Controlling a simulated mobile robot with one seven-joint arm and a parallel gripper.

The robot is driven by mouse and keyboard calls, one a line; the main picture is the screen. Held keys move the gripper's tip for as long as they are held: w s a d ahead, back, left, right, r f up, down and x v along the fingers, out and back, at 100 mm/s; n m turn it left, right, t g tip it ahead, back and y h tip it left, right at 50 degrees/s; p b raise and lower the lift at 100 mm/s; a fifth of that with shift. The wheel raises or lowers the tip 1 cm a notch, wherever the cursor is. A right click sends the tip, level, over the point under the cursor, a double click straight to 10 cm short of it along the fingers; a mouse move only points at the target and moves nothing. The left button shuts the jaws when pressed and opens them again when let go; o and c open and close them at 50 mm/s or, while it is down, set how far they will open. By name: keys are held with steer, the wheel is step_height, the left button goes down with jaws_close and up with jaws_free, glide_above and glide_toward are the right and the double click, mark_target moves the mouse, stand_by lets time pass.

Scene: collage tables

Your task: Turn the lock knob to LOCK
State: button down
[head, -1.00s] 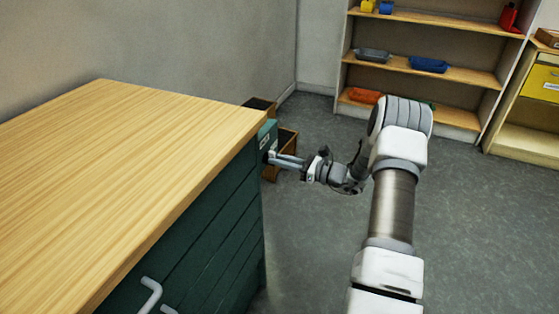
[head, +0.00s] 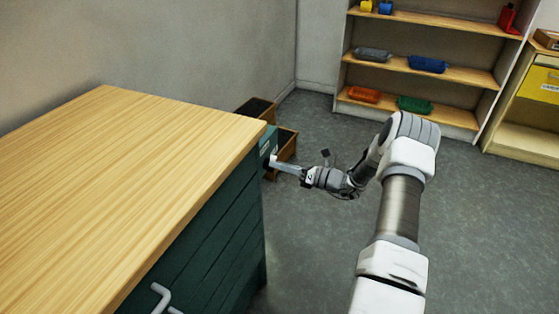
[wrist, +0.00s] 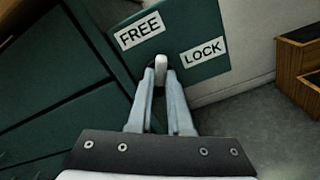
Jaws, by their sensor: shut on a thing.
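The lock knob (wrist: 161,63) is a small white bar on a green plate (wrist: 182,16) at the cabinet's far corner. The FREE label (wrist: 141,30) is up-left of the knob and the LOCK label (wrist: 203,51) is to its right. In the wrist view the knob's bar points up, between the two labels. My gripper (wrist: 160,77) is shut on the knob, one finger on each side. The fingers hide the knob's lower part. In the head view my gripper (head: 277,164) reaches the plate from the right; the labels are too small to read there.
The green cabinet (head: 205,255) has a wooden top (head: 120,180) and white handles (head: 160,298). Wooden boxes (head: 286,150) stand on the floor behind it. A shelf (head: 420,75) with coloured bins is at the back. The floor right of the cabinet is clear.

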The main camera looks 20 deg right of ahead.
steer(key=m+p, duration=0.1)
steer(key=m, duration=0.3)
steer(key=m+p, duration=0.1)
steer(key=m, duration=0.3)
steer(key=m+p, duration=0.2)
steer(key=m, duration=0.1)
steer(key=shift+d+f+m, duration=0.1)
steer(key=shift+f+m, duration=0.2)
steer(key=shift+m, duration=0.1)
stand_by(0.3)
steer(key=c, duration=0.8)
jaws_free()
steer(key=shift+w, duration=0.1)
steer(key=shift+c, duration=0.2)
steer(key=p+v, duration=0.1)
steer(key=v, duration=1.6)
steer(key=shift+s+p, duration=0.25)
steer(key=shift+p, duration=0.15)
steer(key=shift+d+r, duration=0.1)
steer(key=shift+r, duration=0.05)
